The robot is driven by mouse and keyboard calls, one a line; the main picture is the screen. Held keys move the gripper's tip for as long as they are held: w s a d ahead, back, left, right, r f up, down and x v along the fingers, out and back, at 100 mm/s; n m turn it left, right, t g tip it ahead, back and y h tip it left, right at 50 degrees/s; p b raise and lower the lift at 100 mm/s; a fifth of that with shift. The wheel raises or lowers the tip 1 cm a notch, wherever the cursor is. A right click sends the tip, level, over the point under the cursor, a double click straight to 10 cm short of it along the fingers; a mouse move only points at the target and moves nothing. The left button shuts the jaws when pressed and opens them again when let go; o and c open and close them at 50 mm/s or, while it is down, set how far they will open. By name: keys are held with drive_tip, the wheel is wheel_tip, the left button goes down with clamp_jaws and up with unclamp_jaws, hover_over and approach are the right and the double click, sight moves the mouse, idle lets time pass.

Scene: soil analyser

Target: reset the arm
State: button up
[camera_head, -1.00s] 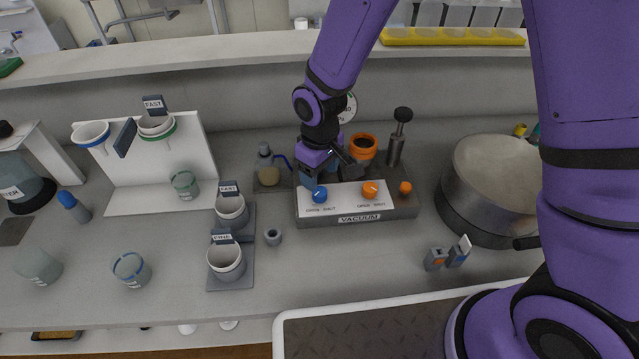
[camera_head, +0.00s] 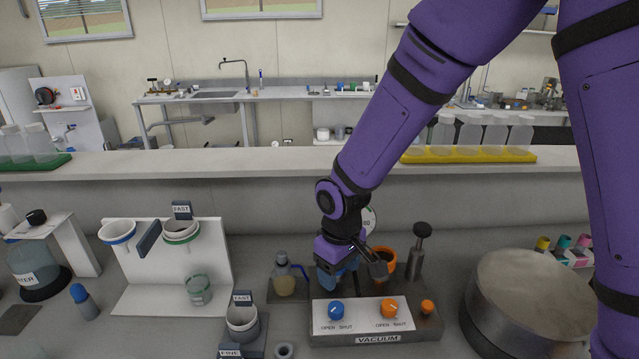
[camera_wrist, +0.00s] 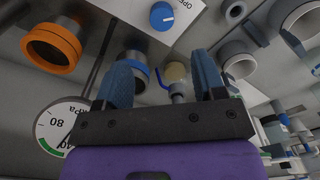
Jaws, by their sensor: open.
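My gripper (camera_head: 352,272) is at the end of the purple arm, low over the back of the vacuum unit (camera_head: 376,338). In the wrist view its two blue fingers (camera_wrist: 165,80) are apart with a gap between them. A metal cylinder with a blue ring (camera_wrist: 133,62) shows beside the left finger; I cannot tell whether they touch. Nothing is clearly held. The vacuum unit has a blue knob (camera_head: 336,310), an orange knob (camera_head: 389,308) and an orange-rimmed port (camera_head: 384,263). A pressure gauge (camera_wrist: 62,124) is near the gripper in the wrist view.
A small flask with a blue hose (camera_head: 285,280) stands just left of the gripper. A black-knobbed plunger (camera_head: 419,250) rises to its right. A large metal pot (camera_head: 530,305) is further right. A raised shelf (camera_head: 250,165) runs behind. Funnels hang from a white stand (camera_head: 165,265) at left.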

drive_tip(key=s+d+r+m+t, duration=0.3)
drive_tip(key=d+r+m, duration=0.1)
drive_tip(key=d+r, duration=1.15)
drive_tip(key=s+d+r+m+t, duration=0.1)
drive_tip(key=s+d+r+m, duration=0.1)
drive_tip(key=s+d+r, duration=0.2)
drive_tip(key=s+d+r+m+t, duration=0.1)
drive_tip(key=s+d+r, duration=0.4)
drive_tip(key=s, duration=0.6)
wheel_tip(320, 180, up, 2)
drive_tip(key=shift+s+r+m, duration=0.25)
drive_tip(key=shift+s+m, duration=0.05)
drive_tip(key=shift+m, duration=0.6)
